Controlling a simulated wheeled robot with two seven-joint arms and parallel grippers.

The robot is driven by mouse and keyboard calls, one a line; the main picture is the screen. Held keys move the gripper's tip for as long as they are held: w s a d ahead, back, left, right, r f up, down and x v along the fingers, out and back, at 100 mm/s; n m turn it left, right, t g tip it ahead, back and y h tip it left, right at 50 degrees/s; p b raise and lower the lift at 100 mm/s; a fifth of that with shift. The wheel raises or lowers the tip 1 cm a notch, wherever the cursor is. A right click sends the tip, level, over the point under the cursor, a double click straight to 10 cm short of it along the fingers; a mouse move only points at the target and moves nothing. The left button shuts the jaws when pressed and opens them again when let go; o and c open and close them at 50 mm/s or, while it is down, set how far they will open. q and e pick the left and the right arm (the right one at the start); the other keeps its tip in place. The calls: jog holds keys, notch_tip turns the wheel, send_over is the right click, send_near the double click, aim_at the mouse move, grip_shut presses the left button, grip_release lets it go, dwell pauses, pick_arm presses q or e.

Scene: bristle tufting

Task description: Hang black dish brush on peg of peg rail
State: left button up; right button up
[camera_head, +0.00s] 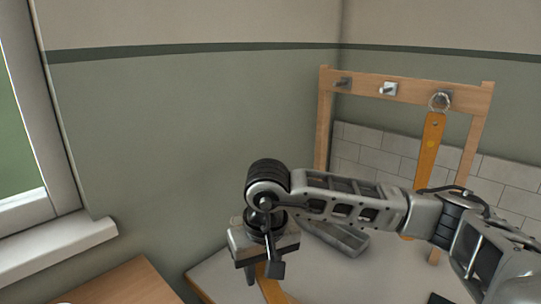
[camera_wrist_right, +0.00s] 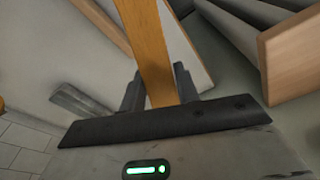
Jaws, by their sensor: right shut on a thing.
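My right gripper (camera_head: 263,271) points down over the pale worktop at the bottom middle of the head view. It is shut on a flat orange-brown wooden handle (camera_head: 271,291), which also shows between the fingers in the right wrist view (camera_wrist_right: 146,40). No black brush head shows on it; its ends are hidden or out of view. The wooden peg rail (camera_head: 412,93) stands at the right, with a dark left peg (camera_head: 342,82), a bare middle peg (camera_head: 388,89) and a right peg. An orange-handled tool (camera_head: 431,140) hangs by a metal ring from the right peg.
A grey tray (camera_head: 340,240) lies on the pale worktop (camera_head: 212,275) behind my right gripper. A wooden surface (camera_head: 120,285) is at the lower left, below the window sill (camera_head: 60,246). My right arm crosses in front of the rail's lower part. White tiles back the rail.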

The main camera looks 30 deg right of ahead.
jog(key=w+d+r+m+t+h, duration=0.3)
jog(key=w+d+r+m+h, duration=0.25)
jog(key=d+r, duration=0.35)
jog(key=w+d+r+m+t+h, duration=0.2)
jog(key=w+d+r+m+h, duration=0.4)
jog(key=d+r, duration=0.25)
pick_arm(q)
jog(key=shift+w+d+f+b, duration=0.2)
jog(key=shift+d+f+b, duration=0.05)
jog(key=shift+b, duration=1)
pick_arm(e)
jog(key=w+d+f+n, duration=0.1)
jog(key=w+d+f, duration=0.1)
jog(key=d, duration=0.8)
jog(key=shift+w+f, duration=0.15)
jog(key=shift+w, duration=0.75)
pick_arm(q)
jog(key=shift+f, duration=0.1)
